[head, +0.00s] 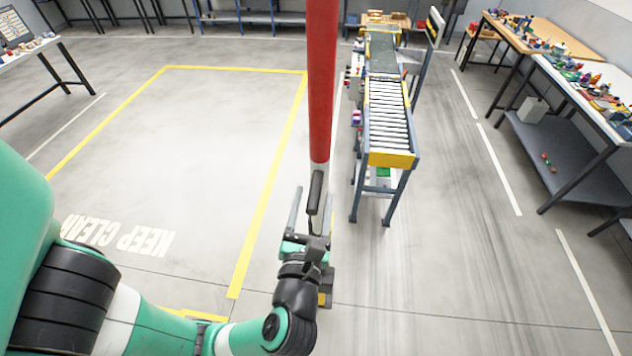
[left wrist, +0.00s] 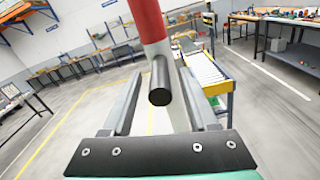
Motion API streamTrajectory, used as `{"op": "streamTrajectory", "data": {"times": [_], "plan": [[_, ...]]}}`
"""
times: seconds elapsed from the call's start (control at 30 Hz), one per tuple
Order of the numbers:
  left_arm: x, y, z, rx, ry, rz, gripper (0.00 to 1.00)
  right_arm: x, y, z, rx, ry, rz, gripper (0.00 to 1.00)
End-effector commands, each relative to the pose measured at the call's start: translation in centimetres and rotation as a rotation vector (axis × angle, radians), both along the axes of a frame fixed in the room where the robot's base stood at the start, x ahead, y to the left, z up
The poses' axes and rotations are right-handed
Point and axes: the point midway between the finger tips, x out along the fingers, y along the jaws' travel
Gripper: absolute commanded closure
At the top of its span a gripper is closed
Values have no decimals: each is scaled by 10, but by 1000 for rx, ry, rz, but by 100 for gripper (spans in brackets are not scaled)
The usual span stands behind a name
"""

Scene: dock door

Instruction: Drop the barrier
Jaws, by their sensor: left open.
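The barrier (head: 321,85) is a red pole with a white section at its lower end, standing upright in the head view. It also shows in the left wrist view (left wrist: 148,20). A black handle (head: 315,192) sticks out near its lower end; its round end (left wrist: 160,88) faces the wrist camera. My left gripper (head: 311,200) is open, with one finger on each side of the handle in the left wrist view (left wrist: 160,75). Gaps show between the handle and both fingers. The gripper and wrist hide much of the barrier's foot. My right gripper is not in view.
A roller conveyor (head: 388,115) stands just right of the barrier. A yellow-outlined floor area (head: 236,285) marked KEEP CLEAR lies to the left, empty. Cluttered workbenches (head: 585,90) stand at the right, and another table (head: 30,50) at the far left.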

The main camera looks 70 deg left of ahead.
Motion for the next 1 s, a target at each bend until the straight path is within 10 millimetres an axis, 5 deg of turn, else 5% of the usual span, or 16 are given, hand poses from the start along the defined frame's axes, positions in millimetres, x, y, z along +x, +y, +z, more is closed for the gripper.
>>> {"op": "streamTrajectory", "data": {"times": [0.2,0.53,0.87,1.0], "plan": [[14,30,1,0,1,4,41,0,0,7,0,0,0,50],[17,34,0,-1,-1,-1,41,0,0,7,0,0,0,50],[17,34,0,0,-1,0,98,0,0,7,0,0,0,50],[17,34,0,0,-1,0,100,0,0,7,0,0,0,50]]}}
